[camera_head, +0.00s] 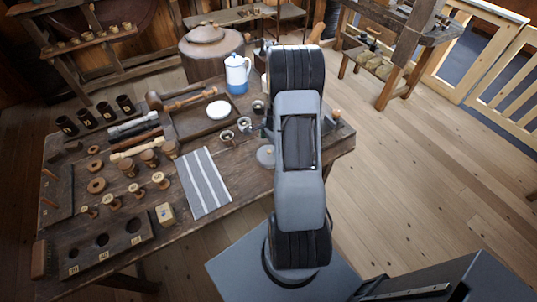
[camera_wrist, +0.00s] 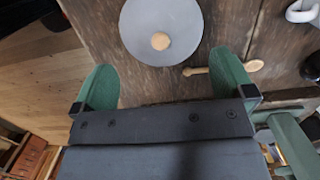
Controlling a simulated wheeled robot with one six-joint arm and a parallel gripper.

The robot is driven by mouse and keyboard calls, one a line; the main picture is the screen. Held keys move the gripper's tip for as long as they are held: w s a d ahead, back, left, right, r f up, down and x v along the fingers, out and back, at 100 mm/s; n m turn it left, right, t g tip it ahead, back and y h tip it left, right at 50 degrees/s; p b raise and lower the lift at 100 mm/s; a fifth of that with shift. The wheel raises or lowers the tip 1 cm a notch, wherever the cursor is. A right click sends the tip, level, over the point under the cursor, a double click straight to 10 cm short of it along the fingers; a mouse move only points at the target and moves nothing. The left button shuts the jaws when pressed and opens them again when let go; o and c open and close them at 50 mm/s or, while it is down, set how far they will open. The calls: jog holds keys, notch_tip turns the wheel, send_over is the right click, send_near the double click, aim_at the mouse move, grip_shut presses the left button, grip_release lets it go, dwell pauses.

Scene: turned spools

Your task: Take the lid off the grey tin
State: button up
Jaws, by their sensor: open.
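A round grey lid (camera_wrist: 161,28) with a pale wooden knob (camera_wrist: 160,41) shows from above at the top of the wrist view. It also shows in the head view as a grey disc (camera_head: 265,156) beside my arm, near the table's front edge. The tin's body under it cannot be made out. My gripper (camera_wrist: 168,82) is open and empty, its two green fingers wide apart. The lid is ahead of the fingers and apart from them. In the head view my arm mostly hides the gripper.
A wooden spoon (camera_wrist: 224,70) lies by the right finger. A white cup (camera_wrist: 303,12) is at the upper right. On the table (camera_head: 240,180) are a striped cloth (camera_head: 205,183), small cups (camera_head: 227,137), a white-and-blue jug (camera_head: 237,73) and several spools to the left.

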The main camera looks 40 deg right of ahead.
aim_at(269, 152)
jog(key=shift+w+a+f+p, duration=0.1)
jog(key=shift+a+f+p, duration=0.1)
jog(key=shift+f, duration=0.65)
jog(key=shift+a+f+p, duration=0.15)
jog(key=shift+f+p, duration=0.1)
jog(key=shift+f, duration=0.65)
jog(key=shift+w+a+f+p, duration=0.1)
jog(key=shift+a+f+p, duration=0.1)
jog(key=shift+f, duration=0.65)
jog(key=shift+s, duration=0.15)
jog(key=c, duration=0.9)
